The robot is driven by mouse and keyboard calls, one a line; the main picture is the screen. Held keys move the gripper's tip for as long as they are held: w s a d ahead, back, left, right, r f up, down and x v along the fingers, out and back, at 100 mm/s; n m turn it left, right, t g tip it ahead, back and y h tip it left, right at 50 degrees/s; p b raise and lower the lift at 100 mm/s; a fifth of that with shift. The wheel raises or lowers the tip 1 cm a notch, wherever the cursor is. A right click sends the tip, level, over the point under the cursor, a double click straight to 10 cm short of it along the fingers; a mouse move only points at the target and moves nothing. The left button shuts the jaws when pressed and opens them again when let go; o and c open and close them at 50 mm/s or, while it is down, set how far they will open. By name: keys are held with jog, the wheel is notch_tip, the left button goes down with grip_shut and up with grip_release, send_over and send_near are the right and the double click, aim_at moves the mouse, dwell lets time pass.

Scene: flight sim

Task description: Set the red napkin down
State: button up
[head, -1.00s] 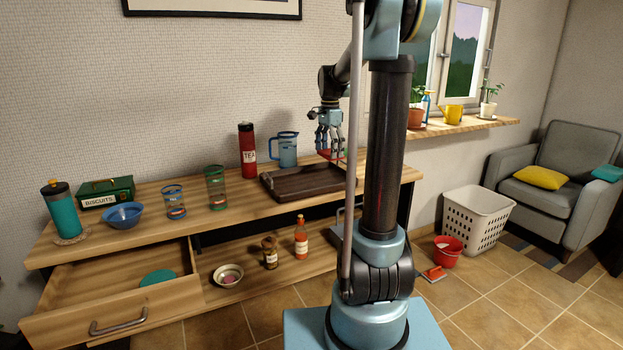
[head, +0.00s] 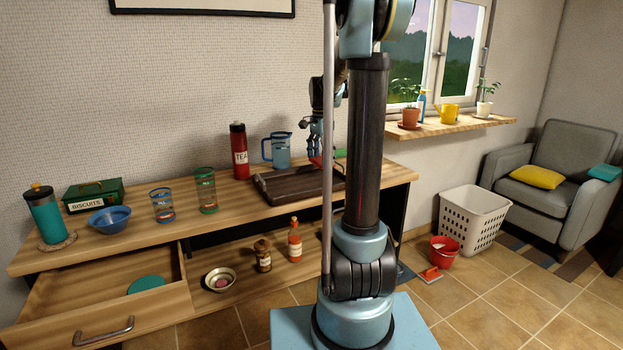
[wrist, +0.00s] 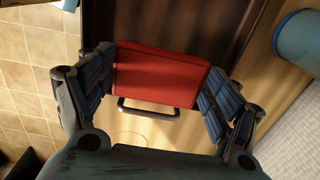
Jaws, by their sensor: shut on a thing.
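The red napkin (wrist: 160,75) looks like a folded red block in the wrist view. My gripper (wrist: 158,88) is shut on it, with a blue-grey finger at each side. In the head view my gripper (head: 317,148) is at the right end of the dark tray (head: 280,190), with a little of the red napkin (head: 316,161) showing below the fingers. The wrist view has the napkin over the tray's end, with a dark handle (wrist: 148,110) beyond its lower edge. I cannot tell whether the napkin touches anything below it.
A blue jug (head: 277,150) and a red TEA bottle (head: 239,155) stand behind the tray. A green thing (head: 340,153) is partly hidden by my arm. Glasses, a bowl (head: 109,219) and a biscuit tin (head: 93,196) stand left. The drawer (head: 110,290) is open.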

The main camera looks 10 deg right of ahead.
aim_at(320, 180)
jog(key=shift+f, duration=3.15)
jog(key=o, duration=0.7)
